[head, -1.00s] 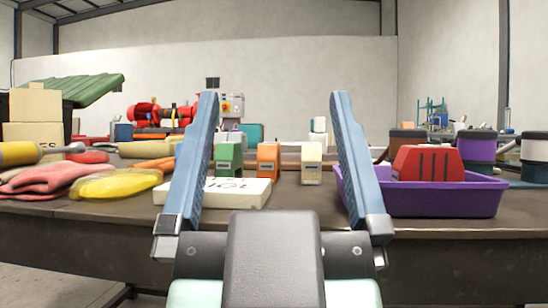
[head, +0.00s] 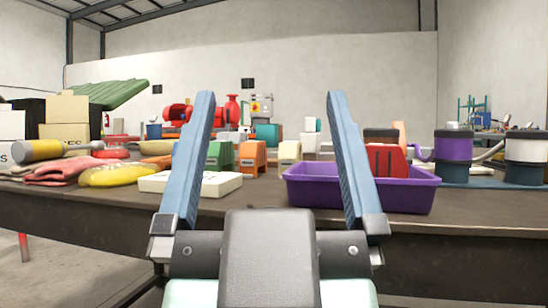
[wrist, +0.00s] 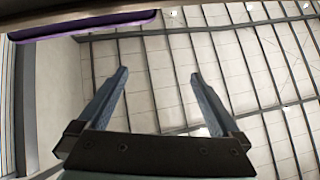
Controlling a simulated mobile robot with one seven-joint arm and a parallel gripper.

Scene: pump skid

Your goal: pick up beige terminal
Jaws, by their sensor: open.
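The beige terminal (head: 289,152) stands upright on the workbench in the head view, at the right end of a row of small terminal blocks. It is beside an orange one (head: 252,154) and behind the left end of the purple tray. My gripper (head: 270,95) is open and empty, its two blue fingers raised in front of the bench. In the head view the beige terminal appears between the fingers but farther away. The wrist view shows the open gripper (wrist: 158,72) against the ceiling, with no terminal in sight.
A purple tray (head: 305,194) with a red block (head: 388,160) sits at the bench's front, right of centre; its underside shows in the wrist view (wrist: 85,24). A white box (head: 222,187), green terminal (head: 220,154) and yellow bag (head: 120,176) lie left. Purple-banded cylinders stand right.

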